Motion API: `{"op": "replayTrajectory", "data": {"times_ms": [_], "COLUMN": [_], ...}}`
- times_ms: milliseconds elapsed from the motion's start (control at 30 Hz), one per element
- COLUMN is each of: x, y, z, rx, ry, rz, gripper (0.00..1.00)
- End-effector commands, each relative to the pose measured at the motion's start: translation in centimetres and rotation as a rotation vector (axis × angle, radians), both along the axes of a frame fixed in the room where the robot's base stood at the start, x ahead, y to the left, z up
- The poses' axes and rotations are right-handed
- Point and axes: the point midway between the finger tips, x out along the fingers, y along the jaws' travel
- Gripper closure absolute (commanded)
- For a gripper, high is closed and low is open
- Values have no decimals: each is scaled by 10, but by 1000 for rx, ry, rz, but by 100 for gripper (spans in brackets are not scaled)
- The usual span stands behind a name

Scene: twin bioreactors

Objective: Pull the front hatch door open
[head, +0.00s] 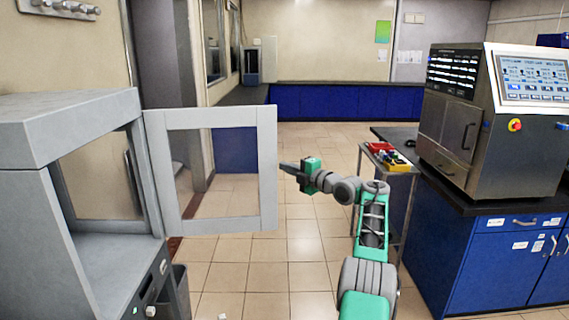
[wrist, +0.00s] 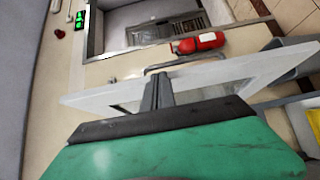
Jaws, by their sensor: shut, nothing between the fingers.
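The front hatch door (head: 265,175) is a grey frame with a clear pane. It stands swung out from the grey cabinet (head: 60,125), hinged on the cabinet's right front edge, and the cabinet's front opening is exposed. My gripper (head: 284,167) is shut and empty, close to the door's free right edge; I cannot tell whether it touches. In the wrist view the shut fingers (wrist: 156,88) lie in front of the tilted pale door frame (wrist: 225,74). A grey bar handle (wrist: 185,62) shows just beyond the frame there.
A cart (head: 402,168) with red and yellow bins stands to the right of my arm. Beyond it is a dark bench with blue cabinets (head: 480,255) carrying a steel machine (head: 460,135). Tiled floor (head: 310,140) is clear behind the door. A red extinguisher (wrist: 198,42) shows in the wrist view.

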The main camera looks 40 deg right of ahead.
Motion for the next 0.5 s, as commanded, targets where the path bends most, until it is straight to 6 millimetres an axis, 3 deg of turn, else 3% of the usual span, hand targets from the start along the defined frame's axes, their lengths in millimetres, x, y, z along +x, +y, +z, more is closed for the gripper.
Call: {"op": "replayTrajectory", "data": {"times_ms": [500], "x": [6], "y": [8], "z": [-1], "rx": [1], "ry": [0], "rz": [13], "gripper": [100]}}
